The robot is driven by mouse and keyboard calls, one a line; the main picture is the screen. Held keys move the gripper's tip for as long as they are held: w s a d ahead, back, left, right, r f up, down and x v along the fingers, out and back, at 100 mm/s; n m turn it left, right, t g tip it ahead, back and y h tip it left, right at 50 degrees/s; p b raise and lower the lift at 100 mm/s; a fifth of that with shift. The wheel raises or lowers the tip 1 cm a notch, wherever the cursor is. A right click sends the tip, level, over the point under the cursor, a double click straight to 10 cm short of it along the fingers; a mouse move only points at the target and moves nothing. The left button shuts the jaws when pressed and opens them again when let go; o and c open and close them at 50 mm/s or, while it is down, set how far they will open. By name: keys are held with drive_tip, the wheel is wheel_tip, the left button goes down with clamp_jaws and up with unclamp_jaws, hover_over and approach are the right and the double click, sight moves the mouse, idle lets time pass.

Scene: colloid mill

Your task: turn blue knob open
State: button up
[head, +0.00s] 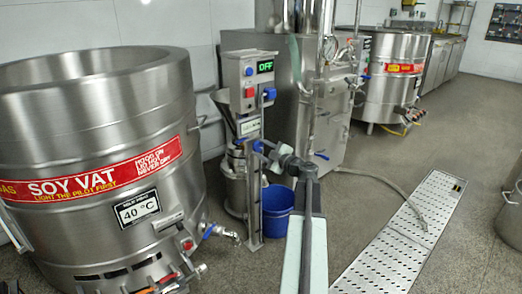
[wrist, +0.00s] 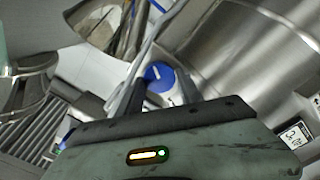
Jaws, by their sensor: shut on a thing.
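The blue knob (wrist: 158,76) has a white pointer mark and sits between the two fingers of my gripper (wrist: 161,90) in the wrist view. My gripper is shut on it. In the head view my gripper (head: 264,151) reaches to the front of the narrow steel control post (head: 250,115). A bit of blue (head: 257,146) shows at its fingertips there, and the rest of the knob is hidden. The post's display (head: 265,67) reads OFF.
The large soy vat (head: 90,130) stands left of the post. A blue bucket (head: 276,205) stands on the floor behind my arm. A steel cabinet (head: 320,110) is behind.

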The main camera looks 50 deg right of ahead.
drive_tip(key=o, duration=1.4)
drive_tip(key=s, duration=0.7)
drive_tip(key=shift+s+a, duration=0.25)
drive_tip(key=shift+s, duration=0.1)
drive_tip(key=shift+a, duration=0.1)
